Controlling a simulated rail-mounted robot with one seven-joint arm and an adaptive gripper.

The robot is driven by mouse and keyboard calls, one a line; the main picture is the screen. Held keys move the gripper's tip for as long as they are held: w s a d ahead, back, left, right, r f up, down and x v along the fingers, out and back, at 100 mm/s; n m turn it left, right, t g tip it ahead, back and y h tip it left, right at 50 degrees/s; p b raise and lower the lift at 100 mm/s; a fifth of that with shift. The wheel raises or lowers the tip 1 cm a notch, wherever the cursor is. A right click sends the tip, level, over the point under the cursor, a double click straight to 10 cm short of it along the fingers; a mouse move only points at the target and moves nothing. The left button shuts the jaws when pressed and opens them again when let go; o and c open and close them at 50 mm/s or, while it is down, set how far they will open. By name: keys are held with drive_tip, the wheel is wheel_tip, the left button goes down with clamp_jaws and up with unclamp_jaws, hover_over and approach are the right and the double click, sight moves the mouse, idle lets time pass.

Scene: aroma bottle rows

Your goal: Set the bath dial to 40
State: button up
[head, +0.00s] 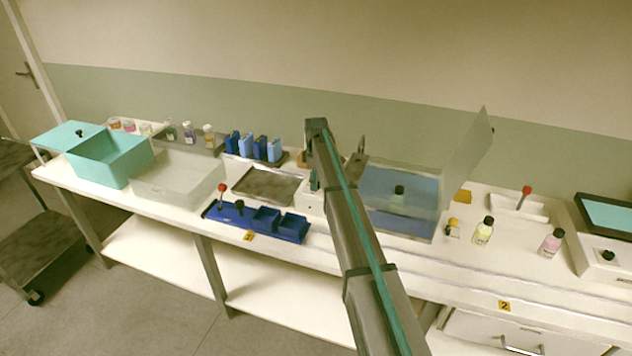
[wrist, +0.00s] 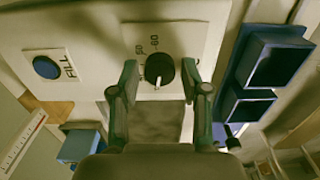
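The bath dial (wrist: 159,69) is a round black knob on a white panel (wrist: 100,25) in the wrist view. Printed numbers, which look like 60 and 80, stand above it. A small pale mark shows at its lower edge; I cannot tell the exact setting, and a finger partly covers the scale at left. My gripper (wrist: 160,73) is open, with one fingertip on either side of the dial and a gap on the right. In the head view the bath (head: 412,222) holds blue water, and my arm hides the dial.
A blue FILL button (wrist: 46,68) is left of the dial. A blue compartment tray (head: 290,228) stands close by, at right in the wrist view. A clear raised panel (head: 468,165) rises beside the bath. Bottles (head: 484,232) stand to its right.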

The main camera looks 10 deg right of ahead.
clamp_jaws()
drive_tip(key=shift+m, duration=0.4)
drive_tip(key=m+b, duration=0.1)
drive_tip(key=m, duration=0.2)
drive_tip(key=m+b, duration=0.1)
drive_tip(key=m, duration=0.7)
drive_tip(key=shift+b, duration=0.3)
drive_tip(key=shift+m, duration=2)
